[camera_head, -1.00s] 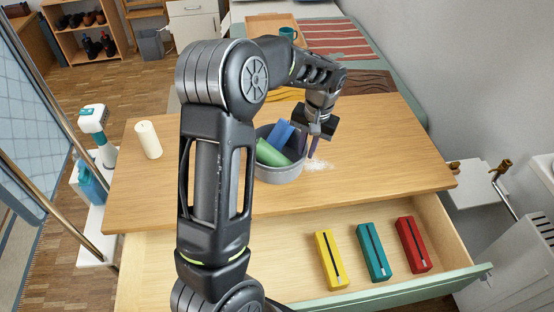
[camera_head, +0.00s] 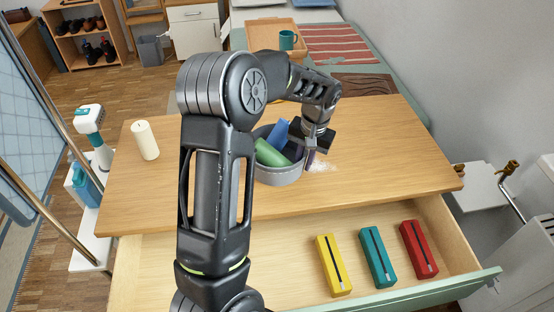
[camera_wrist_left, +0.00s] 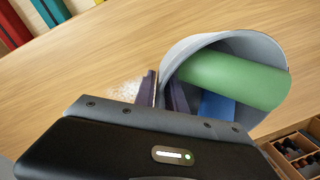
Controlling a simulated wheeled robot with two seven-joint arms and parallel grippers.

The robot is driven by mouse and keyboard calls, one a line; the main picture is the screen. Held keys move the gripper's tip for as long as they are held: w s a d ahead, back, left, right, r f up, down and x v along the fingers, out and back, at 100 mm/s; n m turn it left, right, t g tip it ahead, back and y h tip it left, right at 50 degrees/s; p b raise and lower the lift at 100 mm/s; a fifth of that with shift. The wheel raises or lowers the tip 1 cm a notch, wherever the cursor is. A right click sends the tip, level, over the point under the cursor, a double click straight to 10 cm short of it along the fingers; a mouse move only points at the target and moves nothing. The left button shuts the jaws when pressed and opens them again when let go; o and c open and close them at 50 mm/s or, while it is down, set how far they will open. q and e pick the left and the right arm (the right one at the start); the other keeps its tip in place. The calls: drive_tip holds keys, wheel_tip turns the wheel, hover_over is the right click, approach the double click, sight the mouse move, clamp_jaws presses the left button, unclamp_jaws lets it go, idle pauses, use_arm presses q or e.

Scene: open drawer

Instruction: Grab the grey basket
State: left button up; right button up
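The grey basket (camera_head: 278,174) stands on the wooden tabletop behind the open drawer. It holds a green roll (camera_head: 270,154) and a blue item (camera_head: 281,133), both partly hidden. In the left wrist view the basket (camera_wrist_left: 168,62) shows its rim and open mouth, with the green roll (camera_wrist_left: 232,78) and blue item (camera_wrist_left: 216,106) inside. My left gripper (camera_head: 310,158) is at the basket's right side. In the wrist view its purple fingers (camera_wrist_left: 163,92) straddle the basket wall, one outside and one inside, with little gap left, so it appears shut on the wall. My right gripper is not in view.
White granules (camera_head: 322,165) lie right of the basket. A white candle (camera_head: 145,141) stands at the table's left. The open drawer (camera_head: 200,270) holds yellow (camera_head: 333,265), teal (camera_head: 377,257) and red (camera_head: 418,249) boxes. A tray (camera_head: 268,30) with a mug (camera_head: 288,39) is behind.

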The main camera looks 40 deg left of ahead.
use_arm(q)
drive_tip(key=shift+c, duration=0.3)
clamp_jaws()
idle(1.3)
